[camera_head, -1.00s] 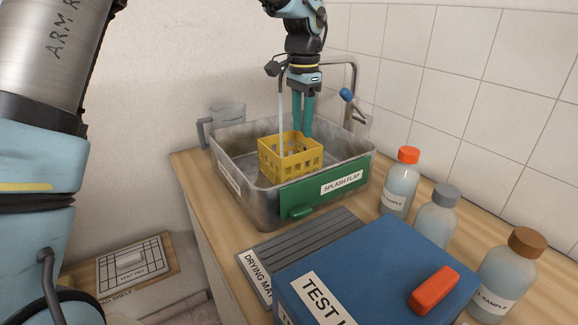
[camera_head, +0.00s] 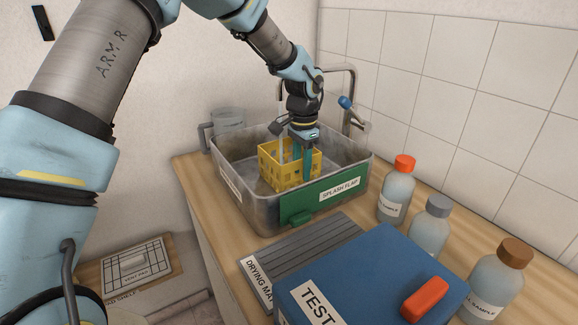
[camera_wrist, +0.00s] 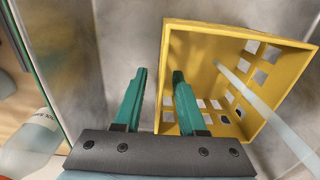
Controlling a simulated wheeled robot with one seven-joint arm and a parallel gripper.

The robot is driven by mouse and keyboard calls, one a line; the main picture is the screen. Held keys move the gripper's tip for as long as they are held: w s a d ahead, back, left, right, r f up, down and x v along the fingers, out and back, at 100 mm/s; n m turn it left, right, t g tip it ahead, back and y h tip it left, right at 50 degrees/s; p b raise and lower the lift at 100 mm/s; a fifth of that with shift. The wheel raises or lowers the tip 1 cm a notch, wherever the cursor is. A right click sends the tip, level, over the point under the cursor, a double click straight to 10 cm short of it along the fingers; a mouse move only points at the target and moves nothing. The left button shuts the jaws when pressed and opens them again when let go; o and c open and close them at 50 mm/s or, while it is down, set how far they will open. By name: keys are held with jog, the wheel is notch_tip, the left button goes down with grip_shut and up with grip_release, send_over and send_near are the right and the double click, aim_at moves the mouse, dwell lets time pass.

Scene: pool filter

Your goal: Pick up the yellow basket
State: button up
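My gripper (camera_head: 303,170) is down at the basket's right side, pointing downward. In the wrist view my gripper (camera_wrist: 159,74) has its teal fingers apart. The basket's near wall lies between them, one finger inside the basket and one outside. I cannot see either finger pressing on the wall.
A pale column (camera_wrist: 250,95) drops from the tap (camera_head: 352,85) into the basket. The green splash flap (camera_head: 325,197) covers the basin's front. A drying mat (camera_head: 300,250), blue test kit (camera_head: 375,275) and sample bottles (camera_head: 397,190) stand nearby.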

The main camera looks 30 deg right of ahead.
grip_shut()
dwell(1.4)
